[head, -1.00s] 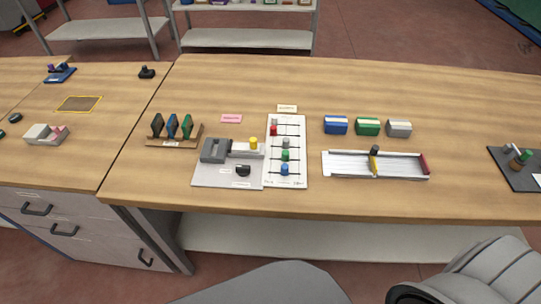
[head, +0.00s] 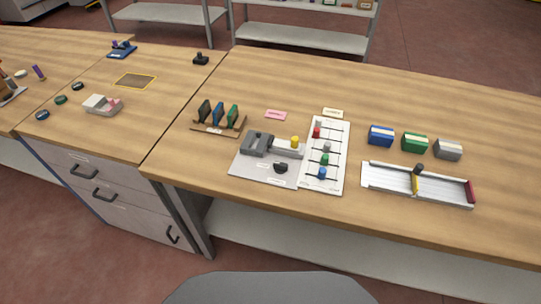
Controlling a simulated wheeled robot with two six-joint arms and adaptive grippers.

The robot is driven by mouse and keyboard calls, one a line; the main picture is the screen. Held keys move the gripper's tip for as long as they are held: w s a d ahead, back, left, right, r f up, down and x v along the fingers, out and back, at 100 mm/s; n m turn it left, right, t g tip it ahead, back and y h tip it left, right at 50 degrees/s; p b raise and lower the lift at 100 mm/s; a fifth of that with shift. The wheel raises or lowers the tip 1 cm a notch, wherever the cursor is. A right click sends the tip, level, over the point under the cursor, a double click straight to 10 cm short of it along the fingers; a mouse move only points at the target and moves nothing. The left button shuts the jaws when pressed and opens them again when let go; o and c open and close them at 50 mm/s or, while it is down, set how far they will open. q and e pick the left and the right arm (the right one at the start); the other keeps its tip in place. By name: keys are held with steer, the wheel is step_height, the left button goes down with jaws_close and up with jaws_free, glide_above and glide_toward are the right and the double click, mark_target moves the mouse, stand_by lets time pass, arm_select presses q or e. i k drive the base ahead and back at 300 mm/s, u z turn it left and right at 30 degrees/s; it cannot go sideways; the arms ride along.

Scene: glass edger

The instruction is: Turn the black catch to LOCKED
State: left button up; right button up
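The black catch (head: 281,167) is a small dark knob on the light grey base plate (head: 250,172), near the plate's front edge in the head view. Small labels lie beside it, too small to read, so I cannot tell its setting. A dark grey block (head: 257,143) with a lighter bar and a yellow knob (head: 295,141) sits behind it on the same plate. Neither of my grippers is in view.
A white board with coloured knobs (head: 338,152) adjoins the plate on the right. A rack of dark, blue and green pieces (head: 218,127) stands behind left. A white tray (head: 440,193) and several coloured boxes (head: 414,142) are to the right. The wooden front edge is clear.

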mark_target(280, 168)
steer(key=k, duration=0.5)
steer(key=z, duration=1.6)
steer(key=i, duration=0.95)
steer(key=u, duration=1.8)
